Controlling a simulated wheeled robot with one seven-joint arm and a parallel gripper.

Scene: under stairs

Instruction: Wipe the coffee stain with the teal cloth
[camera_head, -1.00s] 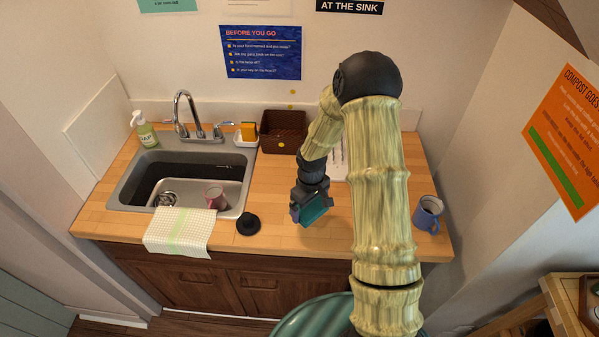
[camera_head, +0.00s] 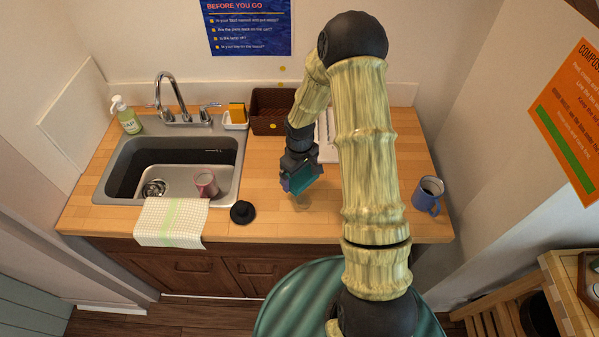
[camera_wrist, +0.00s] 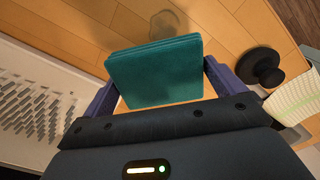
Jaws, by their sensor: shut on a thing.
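My gripper (camera_head: 298,184) is shut on the folded teal cloth (camera_wrist: 155,72), which fills the space between its fingers in the wrist view. It holds the cloth over the wooden counter in front of the white rack. A faint brownish stain (camera_head: 302,203) shows on the counter just in front of the cloth, partly hidden by the gripper. A faint darker patch also shows past the cloth in the wrist view. I cannot tell whether the cloth touches the counter.
A small black stopper-like object (camera_head: 242,212) lies left of the gripper. The sink (camera_head: 170,183) holds a pink cup (camera_head: 206,184), with a checked towel (camera_head: 172,222) over the front edge. A blue mug (camera_head: 428,197) stands right. A brown basket (camera_head: 270,112) and white rack (camera_head: 327,145) are behind.

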